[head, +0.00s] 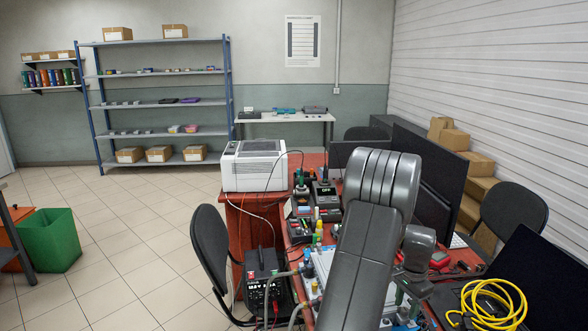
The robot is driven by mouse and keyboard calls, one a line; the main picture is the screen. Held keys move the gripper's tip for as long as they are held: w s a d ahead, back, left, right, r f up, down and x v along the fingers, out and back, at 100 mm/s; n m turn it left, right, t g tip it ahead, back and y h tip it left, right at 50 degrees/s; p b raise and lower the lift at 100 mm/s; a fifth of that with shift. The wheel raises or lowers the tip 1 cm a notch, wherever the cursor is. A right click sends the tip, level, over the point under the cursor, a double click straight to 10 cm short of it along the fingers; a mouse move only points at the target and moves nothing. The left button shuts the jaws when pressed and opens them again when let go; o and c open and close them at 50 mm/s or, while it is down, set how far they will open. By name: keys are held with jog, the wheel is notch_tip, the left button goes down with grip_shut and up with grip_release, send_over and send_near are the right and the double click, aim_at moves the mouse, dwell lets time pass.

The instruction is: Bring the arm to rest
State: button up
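My arm (372,230) is a thick dark grey link that rises from the bottom of the head view, with a ribbed elbow at the top. A smaller grey wrist part (418,247) hangs down just right of it, over the cluttered workbench. The fingers of my gripper cannot be made out against the arm and the bench clutter, so I cannot tell whether they are open or shut. Nothing held can be seen.
The red-brown workbench (263,208) carries a white box-shaped machine (254,165), small devices, dark monitors and a yellow hose coil (487,304). Black chairs (212,250) stand on both sides. A green bin (48,240) stands at left. Tiled floor (130,240) is open between.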

jog(key=shift+f, duration=0.25)
jog(key=shift+r, duration=0.1)
